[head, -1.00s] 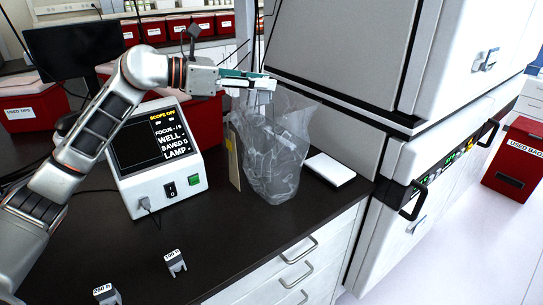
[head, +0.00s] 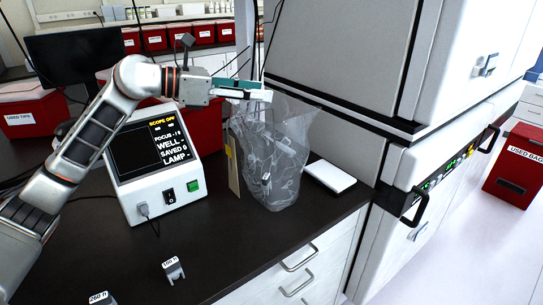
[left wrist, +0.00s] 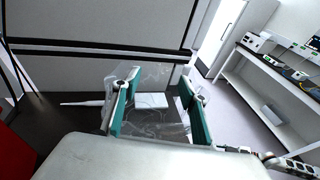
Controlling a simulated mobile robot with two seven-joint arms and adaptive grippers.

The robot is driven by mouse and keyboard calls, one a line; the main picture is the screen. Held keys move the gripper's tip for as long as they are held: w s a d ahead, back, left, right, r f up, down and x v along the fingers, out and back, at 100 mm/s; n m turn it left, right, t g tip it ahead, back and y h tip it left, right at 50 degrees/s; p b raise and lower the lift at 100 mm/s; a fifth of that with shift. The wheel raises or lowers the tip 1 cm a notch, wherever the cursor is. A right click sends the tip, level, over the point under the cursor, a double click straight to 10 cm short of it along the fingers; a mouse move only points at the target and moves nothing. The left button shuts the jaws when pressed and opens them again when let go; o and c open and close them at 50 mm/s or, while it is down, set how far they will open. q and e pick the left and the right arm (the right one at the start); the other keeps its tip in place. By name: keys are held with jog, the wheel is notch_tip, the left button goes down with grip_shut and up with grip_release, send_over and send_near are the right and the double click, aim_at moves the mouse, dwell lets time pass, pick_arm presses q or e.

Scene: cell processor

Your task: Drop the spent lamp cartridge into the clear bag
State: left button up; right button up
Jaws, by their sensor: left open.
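The clear bag (head: 285,165) stands open at the top on the dark bench, beside a tan card. My left gripper (head: 262,95) is above the bag's mouth, open and empty. In the left wrist view, its two teal-sided fingers (left wrist: 160,105) are apart with the clear bag (left wrist: 155,125) below them. A small grey piece (head: 266,180), apparently the spent lamp cartridge, shows low through the bag's wall, blurred by the folds. Two grey lamp cartridges, labelled 150 h (head: 174,269) and 260 h (head: 99,299), sit at the bench front. My right gripper is out of view.
The scope control box (head: 155,165) with its lit screen stands left of the bag. A white flat pad (head: 330,171) lies right of it, close to the large cabinet (head: 345,60). Red bins stand behind and at far right.

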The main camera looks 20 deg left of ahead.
pick_arm(q)
jog(key=v, duration=1)
jog(key=shift+s+a, duration=0.2)
jog(key=shift+a, duration=0.05)
